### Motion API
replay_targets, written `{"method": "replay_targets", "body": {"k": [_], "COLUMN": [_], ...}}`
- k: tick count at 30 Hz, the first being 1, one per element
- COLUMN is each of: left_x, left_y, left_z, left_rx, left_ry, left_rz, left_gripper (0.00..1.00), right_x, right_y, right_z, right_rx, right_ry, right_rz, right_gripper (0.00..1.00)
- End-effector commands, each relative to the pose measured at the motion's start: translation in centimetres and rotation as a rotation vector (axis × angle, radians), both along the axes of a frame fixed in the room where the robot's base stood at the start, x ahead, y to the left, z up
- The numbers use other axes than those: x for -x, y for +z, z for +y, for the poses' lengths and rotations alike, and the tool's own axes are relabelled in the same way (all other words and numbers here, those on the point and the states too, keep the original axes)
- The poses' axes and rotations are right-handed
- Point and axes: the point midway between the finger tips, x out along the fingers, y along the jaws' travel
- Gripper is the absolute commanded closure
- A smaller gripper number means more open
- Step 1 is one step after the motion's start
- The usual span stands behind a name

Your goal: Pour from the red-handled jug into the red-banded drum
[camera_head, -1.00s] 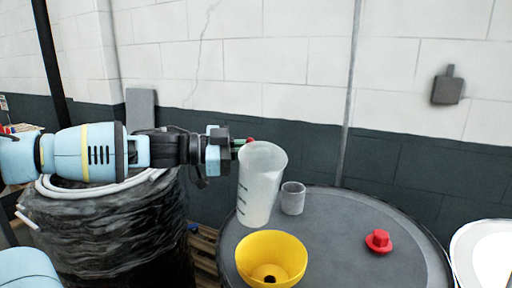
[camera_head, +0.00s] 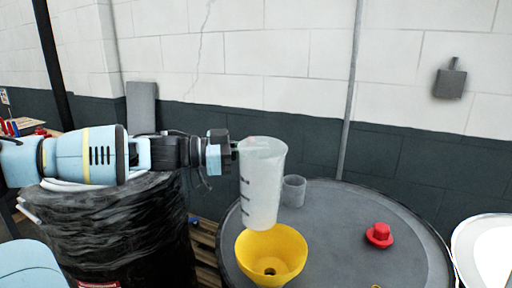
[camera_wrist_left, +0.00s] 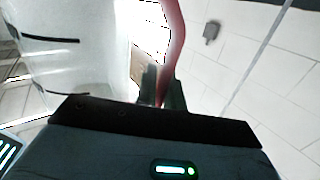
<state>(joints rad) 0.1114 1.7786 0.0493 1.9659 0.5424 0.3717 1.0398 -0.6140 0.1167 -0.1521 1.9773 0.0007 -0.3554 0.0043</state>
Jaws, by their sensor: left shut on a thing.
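The jug (camera_head: 262,190) is a cloudy, see-through vessel with dark level marks. It stands roughly upright in the air, its lower end in front of or just above the back rim of a yellow funnel (camera_head: 255,250). My left gripper (camera_head: 234,148) is shut on its handle, at the jug's left side. In the left wrist view the red handle (camera_wrist_left: 174,40) runs down between the fingers, with the jug wall (camera_wrist_left: 85,60) at left. I cannot tell how full it is. The funnel sits on a dark grey drum lid (camera_head: 335,245); no red band shows on this drum.
A small grey cup (camera_head: 293,191) stands behind the jug on the lid, and a red cap (camera_head: 379,235) lies to the right. A black-wrapped drum (camera_head: 120,235) is under my left arm. A white round top (camera_head: 485,250) is at far right.

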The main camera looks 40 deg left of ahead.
Motion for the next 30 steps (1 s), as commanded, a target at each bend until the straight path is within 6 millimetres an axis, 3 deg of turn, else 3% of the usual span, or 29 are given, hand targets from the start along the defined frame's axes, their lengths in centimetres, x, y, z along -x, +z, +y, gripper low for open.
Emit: {"method": "replay_targets", "body": {"k": [8, 19, 30], "left_x": [0.0, 0.0, 0.0], "left_y": [0.4, 3.1, 3.1], "left_z": [0.0, 0.0, 0.0], "left_rx": [-0.002, -0.003, -0.002], "left_ry": [0.000, 0.000, 0.000], "left_rz": [-0.003, -0.006, -0.003], "left_gripper": [1.00, 1.00, 1.00], "right_x": [-0.1, -0.6, -0.6], "right_y": [0.2, 0.7, 0.7], "right_z": [0.0, 0.0, 0.0], "right_rx": [-0.001, -0.001, -0.001], "right_ry": [0.000, 0.000, 0.000], "right_rz": [-0.004, -0.017, -0.016], "right_gripper": [0.64, 0.64, 0.64]}}
